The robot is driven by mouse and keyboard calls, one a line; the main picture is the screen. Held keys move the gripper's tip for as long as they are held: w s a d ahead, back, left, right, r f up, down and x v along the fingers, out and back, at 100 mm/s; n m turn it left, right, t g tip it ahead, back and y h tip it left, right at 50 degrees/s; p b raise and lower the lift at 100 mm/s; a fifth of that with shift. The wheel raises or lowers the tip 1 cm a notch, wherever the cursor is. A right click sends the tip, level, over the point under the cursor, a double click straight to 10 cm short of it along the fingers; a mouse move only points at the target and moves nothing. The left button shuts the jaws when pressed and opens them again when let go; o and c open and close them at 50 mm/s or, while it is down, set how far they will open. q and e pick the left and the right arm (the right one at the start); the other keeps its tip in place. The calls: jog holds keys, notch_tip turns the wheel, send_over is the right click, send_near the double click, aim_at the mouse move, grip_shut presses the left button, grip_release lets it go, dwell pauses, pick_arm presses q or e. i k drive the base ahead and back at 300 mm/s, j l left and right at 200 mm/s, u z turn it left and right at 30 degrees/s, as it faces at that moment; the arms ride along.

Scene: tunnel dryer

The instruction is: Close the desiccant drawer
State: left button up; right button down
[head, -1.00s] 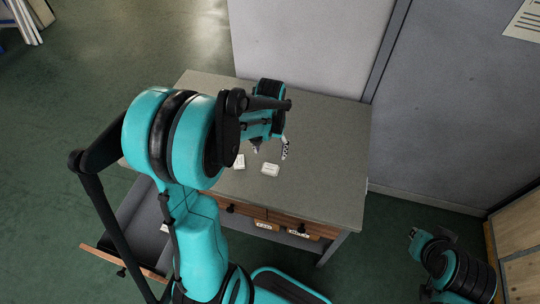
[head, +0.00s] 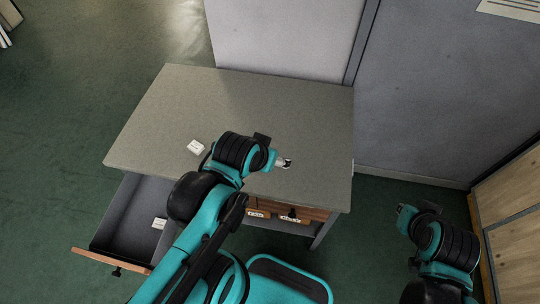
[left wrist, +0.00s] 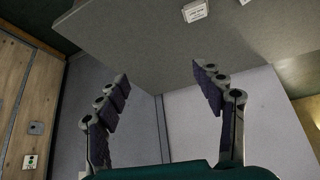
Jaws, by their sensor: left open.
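One drawer (head: 120,225) of the grey-topped table stands pulled out at the left. It has grey walls, a wooden front (head: 105,262) and a dark knob (head: 117,272). A small white packet (head: 159,223) lies inside it. I cannot read a label on this drawer. My left gripper (head: 287,163) is above the table's front right part, apart from the open drawer. In the left wrist view its fingers (left wrist: 160,76) are spread with nothing between them. My left arm crosses in front of the table and hides part of its drawers. My right gripper (head: 404,214) is off the table's right; its fingers are unclear.
The table top (head: 250,95) is mostly bare, with a white labelled block (head: 196,147) near its front edge. Shut wooden drawers (head: 300,212) with labels sit under the right side. Grey walls stand behind, and a wooden cabinet (head: 510,225) at the right. Floor left is clear.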

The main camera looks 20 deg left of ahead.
aim_at(126, 237)
jog(key=k+j+u, duration=0.65)
jog(key=u, duration=1.8)
jog(key=k+l+u, duration=0.2)
jog(key=u, duration=0.25)
jog(key=k+l+u, duration=0.25)
jog(key=u, duration=0.25)
